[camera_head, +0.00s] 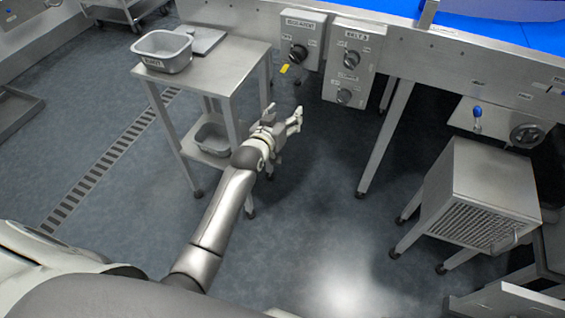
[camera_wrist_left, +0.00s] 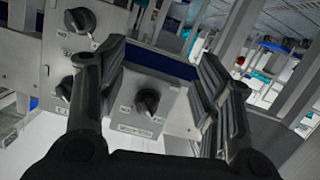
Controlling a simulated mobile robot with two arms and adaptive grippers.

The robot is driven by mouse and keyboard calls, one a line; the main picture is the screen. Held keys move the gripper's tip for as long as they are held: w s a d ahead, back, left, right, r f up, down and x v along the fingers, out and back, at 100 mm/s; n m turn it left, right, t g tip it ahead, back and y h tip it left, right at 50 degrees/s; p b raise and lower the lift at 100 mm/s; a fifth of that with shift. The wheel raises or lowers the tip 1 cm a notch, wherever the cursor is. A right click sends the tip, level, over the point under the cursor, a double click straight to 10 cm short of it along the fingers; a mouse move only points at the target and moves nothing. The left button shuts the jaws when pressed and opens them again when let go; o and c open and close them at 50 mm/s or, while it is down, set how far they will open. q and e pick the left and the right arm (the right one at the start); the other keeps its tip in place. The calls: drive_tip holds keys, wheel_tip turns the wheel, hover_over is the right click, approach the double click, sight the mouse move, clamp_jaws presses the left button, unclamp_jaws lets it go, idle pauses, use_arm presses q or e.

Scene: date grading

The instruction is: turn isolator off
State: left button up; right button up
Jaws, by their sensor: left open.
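The isolator box (camera_head: 302,28) is a grey box on the front of the conveyor frame, with a black rotary knob (camera_head: 298,53) and a label above it. In the left wrist view the picture is turned over, and the isolator knob (camera_wrist_left: 147,101) shows between and beyond my fingers. My left gripper (camera_head: 284,116) is open and empty, below and in front of the isolator box, apart from the knob. Its two dark fingers (camera_wrist_left: 162,62) stand wide apart in the left wrist view. My right gripper is not in view.
A control box (camera_head: 366,64) with two knobs hangs just right of the isolator. A yellow tag (camera_head: 284,70) is at the isolator's lower left. A steel side table (camera_head: 222,66) with a grey tub (camera_head: 162,60) stands to the left.

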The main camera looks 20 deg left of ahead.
use_arm(q)
drive_tip(key=s+d+f+g+p, duration=0.1)
drive_tip(key=s+f+p, duration=0.1)
drive_tip(key=s+f, duration=0.2)
drive_tip(key=s+d+f+m+g+p, duration=0.1)
drive_tip(key=s+f, duration=0.3)
drive_tip(key=f, duration=0.5)
drive_tip(key=shift+g+p, duration=0.8)
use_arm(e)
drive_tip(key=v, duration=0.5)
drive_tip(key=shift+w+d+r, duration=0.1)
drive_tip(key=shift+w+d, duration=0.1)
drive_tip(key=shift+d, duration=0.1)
